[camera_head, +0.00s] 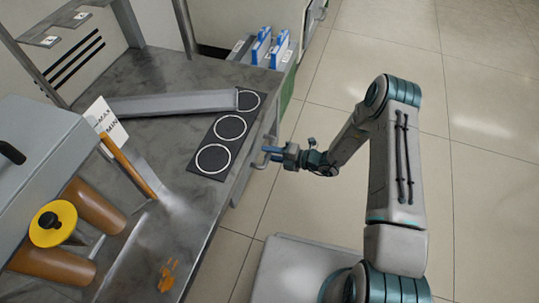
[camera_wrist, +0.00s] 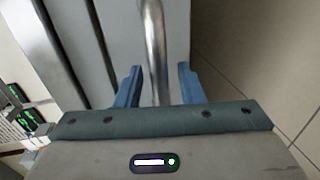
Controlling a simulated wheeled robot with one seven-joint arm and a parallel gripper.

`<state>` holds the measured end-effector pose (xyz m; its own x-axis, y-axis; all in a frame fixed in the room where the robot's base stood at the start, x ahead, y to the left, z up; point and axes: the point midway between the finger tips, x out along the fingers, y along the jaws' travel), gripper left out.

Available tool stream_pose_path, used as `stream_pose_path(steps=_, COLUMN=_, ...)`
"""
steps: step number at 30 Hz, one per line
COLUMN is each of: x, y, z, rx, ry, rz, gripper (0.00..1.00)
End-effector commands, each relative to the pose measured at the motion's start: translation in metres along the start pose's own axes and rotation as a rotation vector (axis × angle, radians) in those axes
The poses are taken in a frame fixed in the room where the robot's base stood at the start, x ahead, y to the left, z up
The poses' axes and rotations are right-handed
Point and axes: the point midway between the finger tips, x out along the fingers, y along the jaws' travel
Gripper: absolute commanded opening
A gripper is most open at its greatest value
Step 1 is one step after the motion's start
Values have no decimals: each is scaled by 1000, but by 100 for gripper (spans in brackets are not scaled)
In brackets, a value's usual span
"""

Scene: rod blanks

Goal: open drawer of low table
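The low table (camera_head: 160,84) is a worn metal bench on the left in the head view. Its drawer side faces my arm, seen at a steep angle. My gripper (camera_head: 270,154) is at this side, just below the top's edge. In the wrist view, a shiny metal bar handle (camera_wrist: 153,40) runs between the two blue fingers of my gripper (camera_wrist: 158,84). The fingers are open, with a gap visible on each side of the handle. A pale grey front (camera_wrist: 117,35) lies behind the handle. I cannot make out any gap showing the drawer pulled out.
A black mat with three white rings (camera_head: 207,159), a long metal bar (camera_head: 170,103) and a grey box (camera_head: 40,135) are on the tabletop. Blue-and-white items (camera_head: 261,47) stand beyond the table. The tiled floor (camera_head: 475,80) to the right is clear.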

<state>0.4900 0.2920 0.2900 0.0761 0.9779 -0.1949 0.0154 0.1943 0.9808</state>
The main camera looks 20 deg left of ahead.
Motion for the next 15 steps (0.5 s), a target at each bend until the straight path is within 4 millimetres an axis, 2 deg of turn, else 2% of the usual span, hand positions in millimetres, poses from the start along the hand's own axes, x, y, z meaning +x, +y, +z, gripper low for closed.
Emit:
stream_pose_path(steps=10, x=4, y=0, z=0, rx=0, ry=-1, rz=0, gripper=35)
stream_pose_path(steps=13, x=4, y=0, z=0, rx=0, ry=-1, rz=0, gripper=7)
stream_pose_path(steps=14, x=4, y=0, z=0, rx=0, ry=0, rz=0, gripper=0)
stream_pose_path(steps=15, x=4, y=0, z=0, rx=0, ry=0, rz=0, gripper=0)
